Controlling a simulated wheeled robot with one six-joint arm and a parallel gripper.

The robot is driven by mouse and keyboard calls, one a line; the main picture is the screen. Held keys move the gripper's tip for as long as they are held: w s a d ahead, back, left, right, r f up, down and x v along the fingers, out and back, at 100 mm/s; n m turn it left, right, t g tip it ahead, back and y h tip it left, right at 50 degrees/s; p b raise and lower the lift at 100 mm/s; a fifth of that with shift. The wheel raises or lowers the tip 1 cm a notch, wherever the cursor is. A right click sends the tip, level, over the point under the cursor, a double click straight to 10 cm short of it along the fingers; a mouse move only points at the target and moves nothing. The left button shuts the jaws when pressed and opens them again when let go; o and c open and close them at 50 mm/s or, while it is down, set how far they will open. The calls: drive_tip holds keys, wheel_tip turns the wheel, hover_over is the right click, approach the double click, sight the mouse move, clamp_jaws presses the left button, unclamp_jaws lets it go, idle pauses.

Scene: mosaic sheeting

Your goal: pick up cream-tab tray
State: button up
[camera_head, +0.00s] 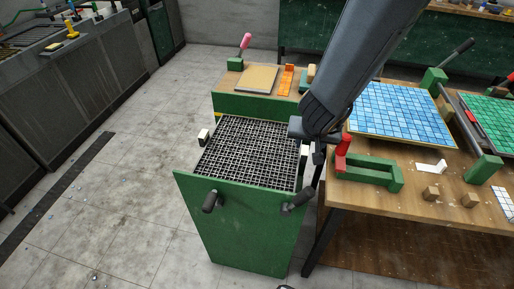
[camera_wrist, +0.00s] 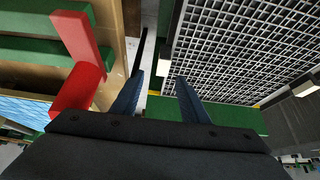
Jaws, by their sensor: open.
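The cream-tab tray (camera_head: 246,152) is a dark-framed tray with a pale grid surface, lying on top of a green cart (camera_head: 240,222). One cream tab (camera_head: 204,136) sticks out at its left edge and another cream tab (camera_head: 303,153) at its right edge, beside my gripper (camera_head: 314,150). In the wrist view the tray (camera_wrist: 245,45) fills the upper right. My gripper (camera_wrist: 158,78) is open there, with its two blue-grey fingers apart. The near pale tab (camera_wrist: 163,68) shows between the fingertips; whether they touch it, I cannot tell.
A red-handled green clamp (camera_head: 368,171) stands on the wooden table (camera_head: 400,195) close right of my gripper; its red handle (camera_wrist: 80,85) shows at left in the wrist view. A blue tiled sheet (camera_head: 400,113) lies behind. Dark handles (camera_head: 211,201) project from the cart's front.

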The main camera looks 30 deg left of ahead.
sight(305, 151)
drive_tip(key=shift+b+x, duration=0.35)
drive_tip(key=shift+x, duration=0.75)
drive_tip(key=f, duration=0.2)
drive_tip(key=w+a+f, duration=0.1)
drive_tip(key=f, duration=0.1)
drive_tip(key=shift+b, duration=0.4)
drive_tip(key=shift+w+f, duration=0.4)
drive_tip(key=shift+f, duration=0.05)
drive_tip(key=shift+c, duration=0.5)
clamp_jaws()
